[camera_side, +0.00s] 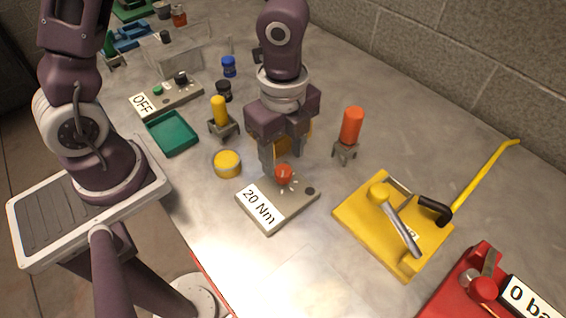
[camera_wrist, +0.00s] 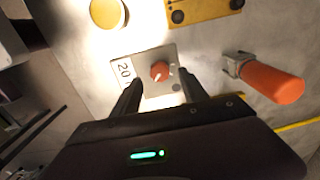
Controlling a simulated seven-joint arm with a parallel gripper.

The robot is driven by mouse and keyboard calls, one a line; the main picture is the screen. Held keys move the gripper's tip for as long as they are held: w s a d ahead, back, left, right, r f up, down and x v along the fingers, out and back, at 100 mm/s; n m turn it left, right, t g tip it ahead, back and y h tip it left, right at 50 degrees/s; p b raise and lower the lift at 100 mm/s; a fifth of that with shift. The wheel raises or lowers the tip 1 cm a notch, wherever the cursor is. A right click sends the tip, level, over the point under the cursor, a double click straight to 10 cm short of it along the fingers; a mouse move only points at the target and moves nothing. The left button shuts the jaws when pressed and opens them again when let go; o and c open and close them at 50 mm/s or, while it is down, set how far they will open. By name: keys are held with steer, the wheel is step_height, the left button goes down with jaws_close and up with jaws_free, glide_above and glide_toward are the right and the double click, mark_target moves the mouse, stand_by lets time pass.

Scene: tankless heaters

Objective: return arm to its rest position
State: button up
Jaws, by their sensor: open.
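My gripper (camera_side: 276,165) is open and points down over the grey box (camera_side: 268,222) labelled "20 Nm". The box has a red-orange knob (camera_side: 284,173) on top, just below and beside the fingers. In the wrist view, the two dark fingers (camera_wrist: 160,88) stand apart, with the knob (camera_wrist: 160,71) visible between and beyond them. Nothing is held between the fingers. Whether a fingertip touches the knob or box cannot be told.
An orange-handled tool (camera_side: 352,126) stands right of my gripper, and a yellow-handled one (camera_side: 219,112) left. A yellow round cap (camera_side: 227,163), green tray (camera_side: 171,133), "OFF" box (camera_side: 165,99), yellow plate with lever (camera_side: 385,228) and red device (camera_side: 468,290) surround it. A block wall bounds the back.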

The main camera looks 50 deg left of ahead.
steer(key=shift+r, duration=1.6)
steer(key=s+a+r+n+t, duration=0.2)
steer(key=s+a+r+n, duration=0.3)
steer(key=r+n, duration=0.2)
steer(key=s+a+r+n+t, duration=0.3)
steer(key=s+a+r+n, duration=0.3)
steer(key=n, duration=0.5)
steer(key=shift+r+t, duration=0.3)
steer(key=shift+r, duration=0.3)
